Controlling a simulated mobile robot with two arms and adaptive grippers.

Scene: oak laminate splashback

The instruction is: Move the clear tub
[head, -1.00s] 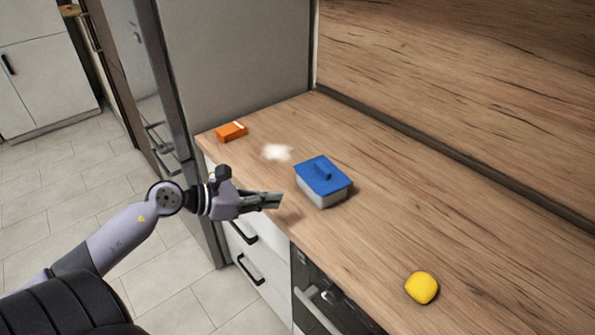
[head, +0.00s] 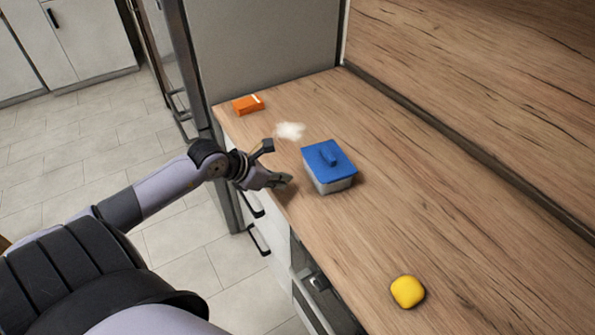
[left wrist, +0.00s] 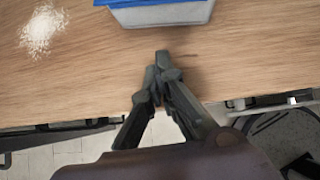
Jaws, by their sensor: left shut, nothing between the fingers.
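The clear tub (head: 335,185) with a blue lid (head: 329,158) stands upright on the wooden counter. In the left wrist view, part of the tub (left wrist: 163,14) shows at the top edge, ahead of the fingertips. My left gripper (head: 288,179) is shut and empty, just left of the tub in the head view and apart from it, near the counter's front edge. Its closed fingers also show in the left wrist view (left wrist: 164,65). My right gripper is not in view.
A white powdery patch (head: 290,131) lies on the counter (head: 400,200) beside the tub. An orange box (head: 248,104) is at the far end by a grey tall panel (head: 265,45). A yellow block (head: 407,291) lies nearer. The counter between tub and yellow block is clear.

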